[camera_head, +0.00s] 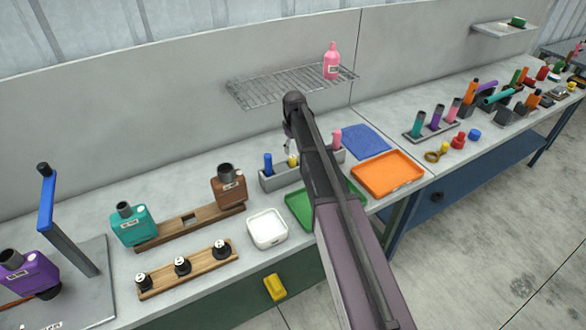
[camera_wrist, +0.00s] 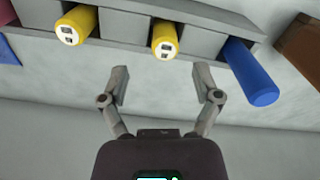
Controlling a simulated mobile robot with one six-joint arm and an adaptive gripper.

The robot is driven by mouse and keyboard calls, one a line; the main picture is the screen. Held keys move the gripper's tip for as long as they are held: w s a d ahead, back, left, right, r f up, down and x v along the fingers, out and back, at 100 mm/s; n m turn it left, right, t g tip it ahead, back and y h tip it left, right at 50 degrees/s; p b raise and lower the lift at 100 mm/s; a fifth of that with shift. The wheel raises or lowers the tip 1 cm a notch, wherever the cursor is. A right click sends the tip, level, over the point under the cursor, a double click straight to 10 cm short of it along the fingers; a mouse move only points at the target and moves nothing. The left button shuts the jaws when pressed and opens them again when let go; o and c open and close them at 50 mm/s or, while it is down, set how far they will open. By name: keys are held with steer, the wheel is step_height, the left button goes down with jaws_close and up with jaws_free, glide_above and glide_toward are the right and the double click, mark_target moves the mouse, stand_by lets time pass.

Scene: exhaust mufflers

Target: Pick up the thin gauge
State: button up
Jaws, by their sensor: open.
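A grey rack (camera_head: 282,180) on the bench holds upright cylinders; it also shows in the wrist view (camera_wrist: 205,42). A yellow cylinder (camera_wrist: 165,40) and another yellow one (camera_wrist: 76,25) stand in it, with labelled ends towards the camera. A thicker blue cylinder (camera_wrist: 250,72) is at the right. I cannot tell for sure which is the thin gauge; the yellow ones look thinner. My gripper (camera_wrist: 162,72) is open and empty, its fingertips to either side of the middle yellow cylinder's line and apart from it. In the head view, my arm hides part of the rack.
A wire shelf (camera_head: 290,87) with a pink bottle (camera_head: 332,62) is on the wall above the rack. A green tray (camera_head: 300,208), a white tray (camera_head: 267,229) and an orange tray (camera_head: 388,174) lie in front. A brown muffler (camera_head: 229,188) stands left of the rack.

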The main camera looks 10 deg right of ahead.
mark_target(293, 156)
steer(key=shift+f, duration=0.1)
steer(key=f+b, duration=0.3)
steer(key=shift+s+a+f+b, duration=0.15)
steer(key=shift+a+f+b, duration=0.1)
steer(key=shift+b, duration=0.1)
steer(key=shift+f+b, duration=0.75)
steer(key=shift+b, duration=0.05)
jaws_close()
